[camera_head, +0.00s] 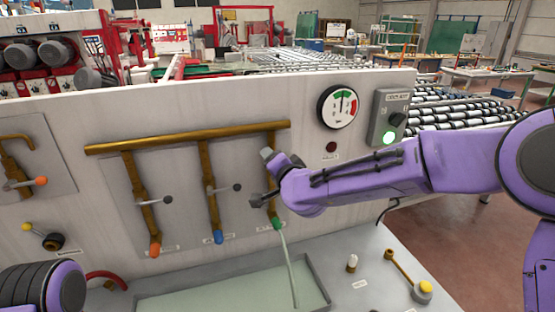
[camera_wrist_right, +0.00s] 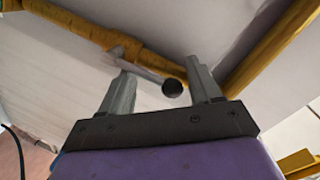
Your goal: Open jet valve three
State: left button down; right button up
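Jet valve three is the rightmost brass drop pipe, with a green nozzle (camera_head: 277,224). A thin pale stream (camera_head: 289,262) runs from this nozzle down to the basin (camera_head: 220,290). My right gripper (camera_head: 262,177) is in front of this pipe and hides its lever in the head view. In the right wrist view, the lever's black knob (camera_wrist_right: 172,88) lies between the two spread fingers, with a visible gap to each. The lever's grey shaft (camera_wrist_right: 148,73) slants from the brass pipe (camera_wrist_right: 90,35). My left gripper is out of view.
The first valve's lever (camera_head: 153,202) and the second valve's lever (camera_head: 223,189) point sideways to the right. A gauge (camera_head: 338,106) and a box with a lit green button (camera_head: 389,116) sit at the upper right. A yellow-knobbed lever (camera_head: 409,274) stands on the ledge.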

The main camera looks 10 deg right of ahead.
jog(key=shift+r, duration=0.2)
jog(key=shift+d+r, duration=0.1)
jog(key=shift+d, duration=0.1)
jog(key=a+b+v, duration=0.1)
jog(key=b+v, duration=0.1)
jog(key=v, duration=0.8)
jog(key=shift+s+d+b, duration=0.25)
jog(key=shift+d+b, duration=0.05)
jog(key=shift+d, duration=0.15)
